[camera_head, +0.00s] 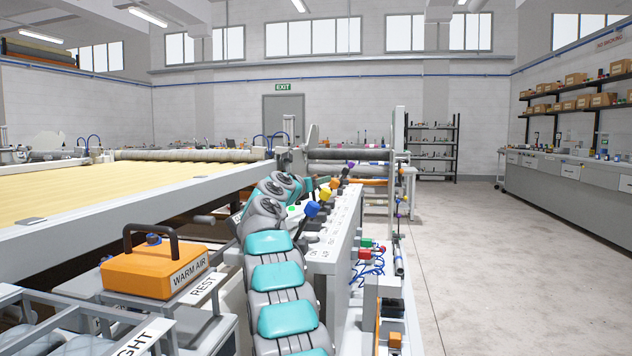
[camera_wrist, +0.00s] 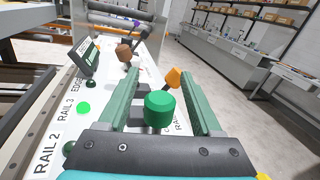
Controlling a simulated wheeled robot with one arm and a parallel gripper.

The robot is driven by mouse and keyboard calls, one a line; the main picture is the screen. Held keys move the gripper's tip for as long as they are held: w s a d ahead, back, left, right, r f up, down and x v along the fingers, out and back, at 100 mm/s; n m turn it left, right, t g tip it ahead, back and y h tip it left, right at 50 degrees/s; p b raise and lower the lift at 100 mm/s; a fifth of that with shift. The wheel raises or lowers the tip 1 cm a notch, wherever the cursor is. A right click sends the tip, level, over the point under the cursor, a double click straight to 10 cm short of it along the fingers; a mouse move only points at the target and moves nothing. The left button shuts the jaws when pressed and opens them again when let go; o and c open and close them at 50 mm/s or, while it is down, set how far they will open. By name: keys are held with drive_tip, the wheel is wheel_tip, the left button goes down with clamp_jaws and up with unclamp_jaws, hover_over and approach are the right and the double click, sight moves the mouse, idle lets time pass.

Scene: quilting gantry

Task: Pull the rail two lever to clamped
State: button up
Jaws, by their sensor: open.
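In the wrist view, my gripper (camera_wrist: 161,76) is open, its two green fingers apart. A lever with a green cylindrical knob (camera_wrist: 160,108) stands between the fingers, with gaps visible on both sides. The "RAIL 2" label (camera_wrist: 47,152) lies on the white panel at lower left, and "RAIL 3" is farther on. Which label belongs to the green-knobbed lever is unclear. In the head view, my gripper (camera_head: 316,184) is over the lever row, and the green knob cannot be made out there.
Beyond the green knob are an orange knob (camera_wrist: 173,77), a brown knob (camera_wrist: 123,52) and a purple knob (camera_wrist: 136,22). Blue (camera_head: 312,209) and yellow (camera_head: 326,196) knobs stand nearer in the head view. An orange warm air box (camera_head: 140,272) sits left. Floor at right is clear.

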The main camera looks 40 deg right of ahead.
drive_tip(key=shift+c, duration=0.3)
clamp_jaws()
idle(1.0)
